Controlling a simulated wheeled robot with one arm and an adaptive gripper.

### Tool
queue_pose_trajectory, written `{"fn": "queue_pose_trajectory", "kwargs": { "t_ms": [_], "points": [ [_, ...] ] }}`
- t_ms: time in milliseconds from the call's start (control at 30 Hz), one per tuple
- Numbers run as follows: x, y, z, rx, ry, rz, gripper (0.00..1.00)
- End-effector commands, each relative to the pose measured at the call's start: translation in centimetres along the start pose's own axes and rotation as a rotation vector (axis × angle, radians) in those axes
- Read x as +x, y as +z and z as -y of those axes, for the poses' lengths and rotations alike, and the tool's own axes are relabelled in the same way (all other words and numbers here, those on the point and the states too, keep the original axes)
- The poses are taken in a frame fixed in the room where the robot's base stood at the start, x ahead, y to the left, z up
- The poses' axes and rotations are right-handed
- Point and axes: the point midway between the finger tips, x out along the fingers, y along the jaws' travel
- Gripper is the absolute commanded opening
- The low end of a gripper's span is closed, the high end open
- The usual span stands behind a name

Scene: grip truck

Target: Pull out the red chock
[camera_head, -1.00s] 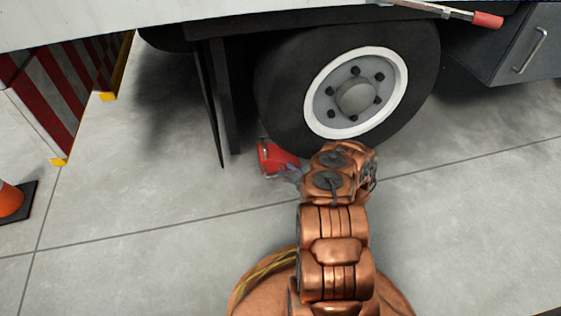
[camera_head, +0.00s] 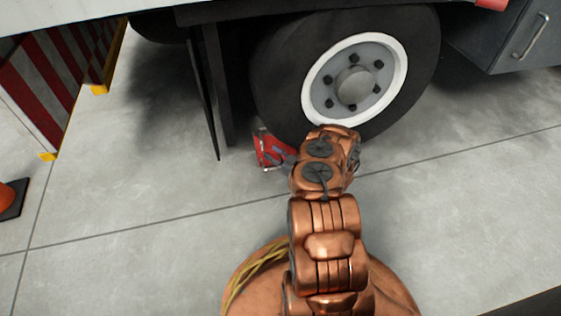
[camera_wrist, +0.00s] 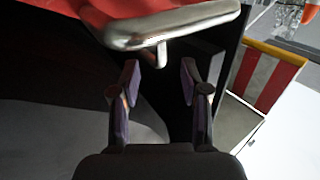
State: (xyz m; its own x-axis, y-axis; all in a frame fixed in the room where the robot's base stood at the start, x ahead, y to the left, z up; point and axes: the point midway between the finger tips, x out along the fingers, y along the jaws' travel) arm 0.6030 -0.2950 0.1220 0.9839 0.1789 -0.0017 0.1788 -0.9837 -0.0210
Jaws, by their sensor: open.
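The red chock (camera_head: 268,148) sits on the floor against the lower left side of the truck's black tire (camera_head: 285,85). In the wrist view the red chock (camera_wrist: 72,10) fills the top edge, with a silver metal handle (camera_wrist: 175,24) along its near side. My gripper (camera_wrist: 160,75) is open, its two fingers apart and nothing visible between them. The handle and its short stub lie just beyond the fingertips. In the head view my gripper (camera_head: 282,158) is at the chock's right side, partly hidden by my wrist, so contact cannot be told.
A dark mud flap (camera_head: 212,95) hangs left of the tire. Red and white striped barriers (camera_head: 40,75) with yellow feet stand at the left, near an orange cone (camera_head: 12,196). A grey cabinet with a handle (camera_head: 530,42) is at the upper right.

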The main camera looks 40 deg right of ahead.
Motion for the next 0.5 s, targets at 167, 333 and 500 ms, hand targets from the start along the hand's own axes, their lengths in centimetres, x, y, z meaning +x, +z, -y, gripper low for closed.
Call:
{"fn": "queue_pose_trajectory", "kwargs": {
  "t_ms": [167,333,500],
  "points": [
    [3.0,0.2,0.1,-0.002,-0.003,-0.005,0.46],
    [5.0,0.2,0.1,-0.001,-0.002,-0.001,0.46],
    [6.0,0.1,0.1,0.000,-0.002,0.000,0.46]
  ]
}}
